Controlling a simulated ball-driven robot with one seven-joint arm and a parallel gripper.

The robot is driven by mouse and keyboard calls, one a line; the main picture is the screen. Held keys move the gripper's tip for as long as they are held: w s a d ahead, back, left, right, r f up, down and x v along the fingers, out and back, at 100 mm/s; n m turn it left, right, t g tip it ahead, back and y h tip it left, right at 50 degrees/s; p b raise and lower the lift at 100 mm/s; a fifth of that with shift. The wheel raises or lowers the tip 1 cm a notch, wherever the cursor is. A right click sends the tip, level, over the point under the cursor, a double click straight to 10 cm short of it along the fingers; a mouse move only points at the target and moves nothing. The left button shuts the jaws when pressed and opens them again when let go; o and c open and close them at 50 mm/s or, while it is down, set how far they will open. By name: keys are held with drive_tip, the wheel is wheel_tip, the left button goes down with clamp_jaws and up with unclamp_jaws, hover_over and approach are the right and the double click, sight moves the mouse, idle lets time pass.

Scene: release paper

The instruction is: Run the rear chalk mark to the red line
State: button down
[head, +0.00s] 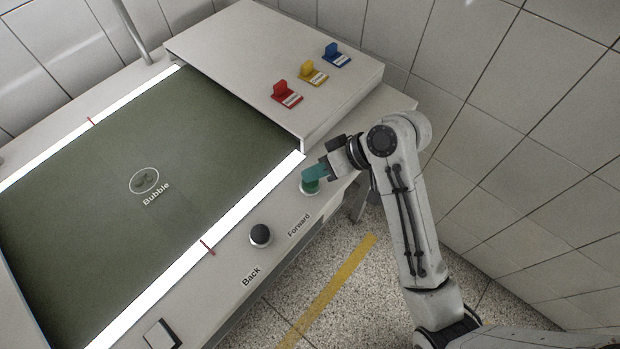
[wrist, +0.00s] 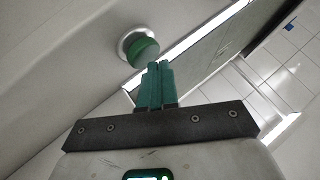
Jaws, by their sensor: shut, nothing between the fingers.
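One white chalk mark, an oval ring around a dark smudge (head: 144,181) labelled "Bubble", lies mid-way on the dark green belt (head: 190,130). No second chalk mark shows. A short red line sits on each side rail, one on the near rail (head: 208,247) and one on the far rail (head: 91,121). The mark lies near the line between them. My gripper (head: 314,174) is shut and empty, its teal fingertips at the green "Forward" button (head: 310,187). In the wrist view the fingertips (wrist: 160,65) are close beside the green button (wrist: 143,52); I cannot tell whether they touch.
A black "Back" button (head: 260,234) stands left of the green one, and a rocker switch (head: 161,335) lies at the lower left. A white cover (head: 270,60) over the belt's end bears red, yellow and blue tabs (head: 313,73). Tiled walls stand behind and at right.

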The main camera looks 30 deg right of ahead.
drive_tip(key=shift+f, duration=0.5)
idle(1.5)
drive_tip(key=shift+r, duration=0.1)
idle(4.4)
drive_tip(key=shift+r+p, duration=0.85)
drive_tip(key=shift+p, duration=0.15)
wheel_tip(320, 180, up, 5)
drive_tip(key=p, duration=0.5)
